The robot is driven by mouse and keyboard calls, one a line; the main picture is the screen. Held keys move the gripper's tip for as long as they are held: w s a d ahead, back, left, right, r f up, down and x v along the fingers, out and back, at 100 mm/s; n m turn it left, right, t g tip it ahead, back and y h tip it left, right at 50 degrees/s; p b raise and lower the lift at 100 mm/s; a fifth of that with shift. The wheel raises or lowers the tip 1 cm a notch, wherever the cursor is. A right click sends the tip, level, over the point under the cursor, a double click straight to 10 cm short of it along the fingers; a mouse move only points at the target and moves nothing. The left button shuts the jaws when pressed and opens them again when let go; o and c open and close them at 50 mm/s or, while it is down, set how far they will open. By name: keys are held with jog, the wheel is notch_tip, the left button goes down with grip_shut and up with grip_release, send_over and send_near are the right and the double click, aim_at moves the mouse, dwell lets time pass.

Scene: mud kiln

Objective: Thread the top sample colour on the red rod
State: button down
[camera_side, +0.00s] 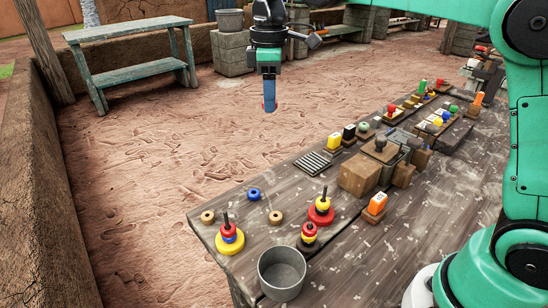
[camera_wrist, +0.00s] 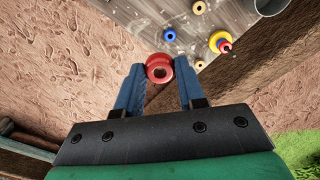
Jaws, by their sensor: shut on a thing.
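My gripper (camera_side: 269,105) hangs high beyond the table's far-left corner, shut on a red ring (camera_wrist: 158,70). The ring sits between the blue fingertips in the wrist view; only a sliver shows in the side view. The left stack (camera_side: 229,237) has red, blue and yellow rings. Which rod is the red one, or which stack the sample, I cannot tell.
A loose blue ring (camera_side: 254,194) and two wooden rings (camera_side: 207,217) (camera_side: 275,217) lie on the table (camera_side: 252,223). A grey bucket (camera_side: 282,272) stands at the near edge. A cardboard-coloured box (camera_side: 359,177) and several blocks fill the table farther right.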

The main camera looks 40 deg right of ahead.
jog(key=s+d+f, duration=0.1)
jog(key=s, duration=0.3)
jog(key=s+d+f, duration=0.1)
jog(key=s+f, duration=0.1)
jog(key=s, duration=0.1)
jog(key=s+d+f, duration=0.1)
jog(key=s+f, duration=0.1)
jog(key=s, duration=0.2)
jog(key=shift+s+f, duration=0.25)
jog(key=shift+s, duration=0.05)
jog(key=shift+s+f, duration=0.15)
jog(key=shift+f, duration=2.35)
jog(key=shift+f, duration=1.55)
grip_release()
dwell(0.4)
jog(key=shift+r, duration=3.5)
